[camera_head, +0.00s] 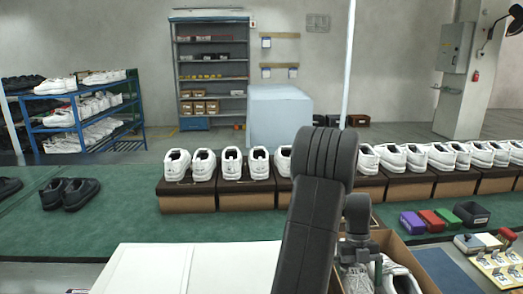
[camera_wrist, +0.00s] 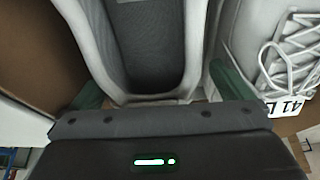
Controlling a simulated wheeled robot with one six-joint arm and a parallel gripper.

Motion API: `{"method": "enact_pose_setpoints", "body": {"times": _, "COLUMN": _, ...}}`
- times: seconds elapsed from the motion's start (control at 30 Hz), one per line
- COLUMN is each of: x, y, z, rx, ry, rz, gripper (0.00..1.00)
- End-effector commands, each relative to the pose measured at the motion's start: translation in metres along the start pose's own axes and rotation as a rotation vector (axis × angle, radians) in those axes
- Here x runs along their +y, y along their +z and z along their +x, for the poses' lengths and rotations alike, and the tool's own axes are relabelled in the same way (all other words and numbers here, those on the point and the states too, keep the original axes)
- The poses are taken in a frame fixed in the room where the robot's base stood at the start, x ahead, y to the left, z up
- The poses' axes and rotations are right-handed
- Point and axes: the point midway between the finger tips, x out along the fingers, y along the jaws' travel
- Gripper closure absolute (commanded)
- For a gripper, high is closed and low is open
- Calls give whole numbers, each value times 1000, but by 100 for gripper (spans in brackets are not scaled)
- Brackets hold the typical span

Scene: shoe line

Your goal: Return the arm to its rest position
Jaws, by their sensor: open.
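My gripper (camera_wrist: 158,88) is open, with its two green fingers spread at either side of a white shoe's heel in the wrist view. The shoe (camera_wrist: 195,40) has a dark grey insole, and I cannot tell whether the fingers touch it. A second white shoe (camera_wrist: 285,55) with laces and a "41" tag lies to the right. In the head view my arm reaches down to an open cardboard box (camera_head: 426,283) at the front, which holds white shoes (camera_head: 400,282). The arm partly hides the box and the shoes.
A row of white shoes on brown boxes (camera_head: 245,196) runs behind the arm on the green surface (camera_head: 130,215). A white box lid or panel (camera_head: 145,270) lies left of the arm. Small coloured boxes (camera_head: 432,221) stand to the right. Black shoes (camera_head: 72,194) sit at left.

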Motion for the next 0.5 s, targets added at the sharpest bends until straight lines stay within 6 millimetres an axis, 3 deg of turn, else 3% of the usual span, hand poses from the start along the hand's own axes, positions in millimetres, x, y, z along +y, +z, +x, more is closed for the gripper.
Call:
{"method": "enact_pose_setpoints", "body": {"times": 0.17, "x": 1, "y": -1, "z": 18, "rx": 4, "ry": 5, "rz": 0, "gripper": 0}}
{"method": "enact_pose_setpoints", "body": {"times": 0.5, "x": 2, "y": -2, "z": 18, "rx": 8, "ry": 11, "rz": 1, "gripper": 0}}
